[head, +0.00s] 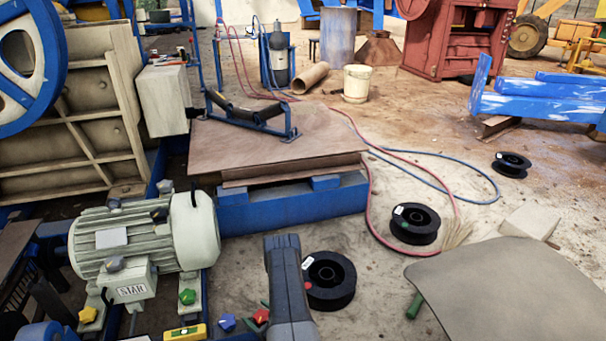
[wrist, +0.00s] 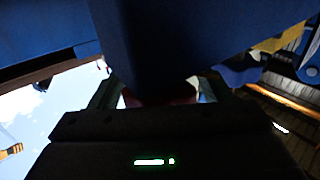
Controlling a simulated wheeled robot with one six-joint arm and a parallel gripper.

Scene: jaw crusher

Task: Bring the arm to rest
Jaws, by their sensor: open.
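My arm shows in the head view as a dark grey link (head: 288,290) rising from the bottom edge, left of the black spools. My gripper is outside the head view or hidden there. In the wrist view my gripper (wrist: 160,90) has its two fingers spread apart. A dark blue surface (wrist: 165,40) fills the view close in front of the fingers; I cannot tell whether it touches them. A dim reddish patch shows between the fingers, too dark to identify. I see nothing clearly held.
A motor (head: 140,238) stands left of my arm, with a yellow level (head: 185,333) and coloured knobs near it. A blue base (head: 290,203) under a brown plate (head: 265,142) lies ahead. Black spools (head: 330,280) and a grey sheet (head: 510,290) lie at right. Hoses cross the floor.

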